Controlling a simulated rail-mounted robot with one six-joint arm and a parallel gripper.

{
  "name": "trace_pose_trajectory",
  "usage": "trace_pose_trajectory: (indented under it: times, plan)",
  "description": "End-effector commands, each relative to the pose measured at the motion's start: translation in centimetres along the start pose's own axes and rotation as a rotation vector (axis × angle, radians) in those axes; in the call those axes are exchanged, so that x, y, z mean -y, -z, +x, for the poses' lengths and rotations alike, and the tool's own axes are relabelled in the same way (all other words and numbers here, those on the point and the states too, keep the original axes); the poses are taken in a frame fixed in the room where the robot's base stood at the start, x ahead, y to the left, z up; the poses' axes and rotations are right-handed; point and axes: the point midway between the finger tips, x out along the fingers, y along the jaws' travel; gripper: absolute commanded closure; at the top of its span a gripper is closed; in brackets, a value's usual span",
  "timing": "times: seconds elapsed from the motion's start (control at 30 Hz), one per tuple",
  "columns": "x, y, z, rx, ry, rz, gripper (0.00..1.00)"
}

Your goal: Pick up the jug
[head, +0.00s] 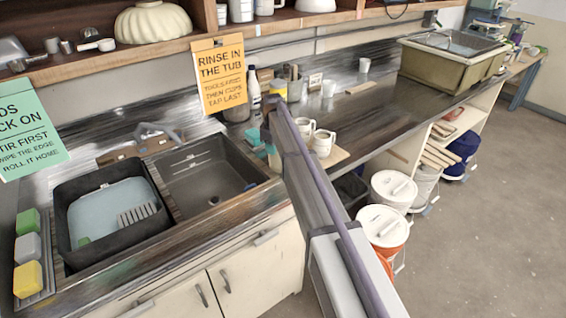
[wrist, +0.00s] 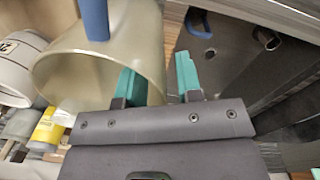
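A large translucent beige vessel with a blue handle, which looks like the jug (wrist: 70,72), fills the upper left of the wrist view. Its open mouth faces my gripper (wrist: 158,82). My gripper is open, with two teal fingertips apart and nothing seen clamped between them. The left fingertip overlaps the jug's mouth and the right one is just beyond its right edge. I cannot tell whether either touches it. In the head view my arm crosses the middle and I cannot make out this jug there.
A sink (head: 205,178) and a black tub (head: 75,235) are at left. Cream mugs (head: 323,143) stand on a board right of my arm. Lidded buckets (head: 383,226) are below the counter. The counter further right has clear room before an olive tub (head: 440,72).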

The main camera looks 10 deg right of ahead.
Motion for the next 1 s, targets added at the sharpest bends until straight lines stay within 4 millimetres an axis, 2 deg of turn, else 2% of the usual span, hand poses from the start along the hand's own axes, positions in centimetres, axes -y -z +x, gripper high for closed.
trace_pose_trajectory:
  times: [0.17,0.5,1.0]
  plan:
    - [0.0,-0.01,-0.25,0.0,0.0,0.0,0.69]
    - [0.0,0.0,-0.25,0.0,0.0,0.0,1.0]
    - [0.0,0.01,-0.25,0.0,0.0,0.0,1.0]
